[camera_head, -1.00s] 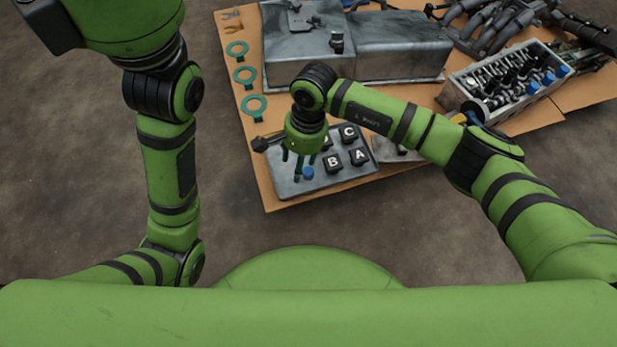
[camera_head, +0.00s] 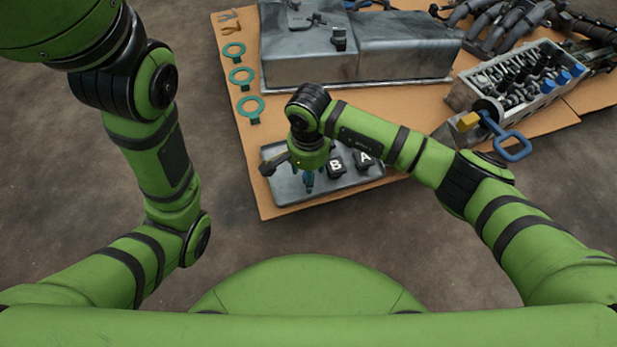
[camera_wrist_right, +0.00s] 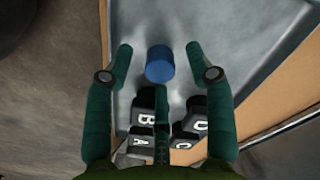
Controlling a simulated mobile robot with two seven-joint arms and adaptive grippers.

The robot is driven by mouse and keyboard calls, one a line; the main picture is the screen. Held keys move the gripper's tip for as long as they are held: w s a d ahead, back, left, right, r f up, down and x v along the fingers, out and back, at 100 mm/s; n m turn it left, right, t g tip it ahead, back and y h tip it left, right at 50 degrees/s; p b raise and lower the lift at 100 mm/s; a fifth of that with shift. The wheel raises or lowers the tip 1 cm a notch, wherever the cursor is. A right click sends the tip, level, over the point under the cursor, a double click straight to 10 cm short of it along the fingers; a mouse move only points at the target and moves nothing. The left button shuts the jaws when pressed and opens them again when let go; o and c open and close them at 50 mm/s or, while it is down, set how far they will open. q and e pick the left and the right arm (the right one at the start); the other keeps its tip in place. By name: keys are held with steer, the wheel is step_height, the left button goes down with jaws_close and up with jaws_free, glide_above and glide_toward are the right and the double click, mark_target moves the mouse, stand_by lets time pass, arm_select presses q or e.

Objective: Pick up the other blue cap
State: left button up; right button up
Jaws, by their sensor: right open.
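A blue cap (camera_wrist_right: 160,64) stands on a grey metal tray (camera_wrist_right: 240,30). In the head view my right gripper (camera_head: 308,184) points down over the near left part of the tray (camera_head: 285,194), and the cap is mostly hidden by the fingers. Other blue parts (camera_head: 563,77) sit on the engine block at the right. My left arm comes in from the left; its gripper is out of the picture.
Black lettered blocks (camera_head: 336,165) stand on the tray close to the gripper. Green rings (camera_head: 240,77) lie at the left of the cardboard (camera_head: 280,213). A large grey metal housing (camera_head: 400,50) stands behind. A blue-handled tool (camera_head: 513,146) lies near the engine block (camera_head: 510,78).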

steer(key=c, duration=0.9)
steer(key=shift+o, duration=0.2)
